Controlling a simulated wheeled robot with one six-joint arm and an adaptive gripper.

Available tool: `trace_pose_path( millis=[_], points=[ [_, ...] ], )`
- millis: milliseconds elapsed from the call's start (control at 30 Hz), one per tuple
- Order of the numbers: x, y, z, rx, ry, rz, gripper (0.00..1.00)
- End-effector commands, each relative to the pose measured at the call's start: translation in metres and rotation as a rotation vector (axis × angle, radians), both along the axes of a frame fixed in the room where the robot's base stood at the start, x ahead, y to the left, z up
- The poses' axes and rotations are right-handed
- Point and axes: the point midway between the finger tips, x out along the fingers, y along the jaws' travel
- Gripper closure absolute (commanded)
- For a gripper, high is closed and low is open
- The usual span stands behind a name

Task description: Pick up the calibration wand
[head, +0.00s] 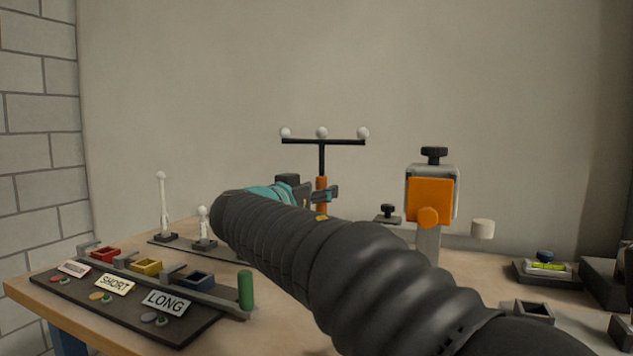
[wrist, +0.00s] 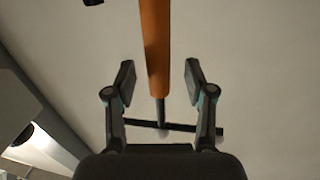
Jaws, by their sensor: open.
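The calibration wand (head: 321,185) stands upright on the table's far side. It has an orange handle, a thin dark stem and a black crossbar with three white balls on top. In the wrist view the orange handle (wrist: 155,45) runs between the two fingers, with space on both sides, and the crossbar shows lower down. My gripper (wrist: 159,78) is open around the handle's line and does not visibly touch it. In the head view my gripper (head: 328,194) is beside the handle, and my arm hides the wand's lower end.
A grey stand with an orange block (head: 430,195) is right of the wand. Two small white-ball posts (head: 164,205) stand at left. A dark board (head: 120,305) with labels and coloured trays lies front left. A level (head: 546,268) sits at right. A wall is behind.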

Motion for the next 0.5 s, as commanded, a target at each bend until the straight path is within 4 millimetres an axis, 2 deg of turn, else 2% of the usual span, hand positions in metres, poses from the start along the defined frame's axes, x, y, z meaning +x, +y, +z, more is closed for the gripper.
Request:
trace_pose_path(
  millis=[133,367,500],
  points=[
    [0.0155,-0.0084,0.0002,-0.001,0.0,-0.001,0.46],
    [0.0171,-0.0088,-0.0007,-0.001,0.0,0.001,0.46],
    [0.0169,-0.0085,-0.0007,-0.001,0.0,0.001,0.79]
  ],
)
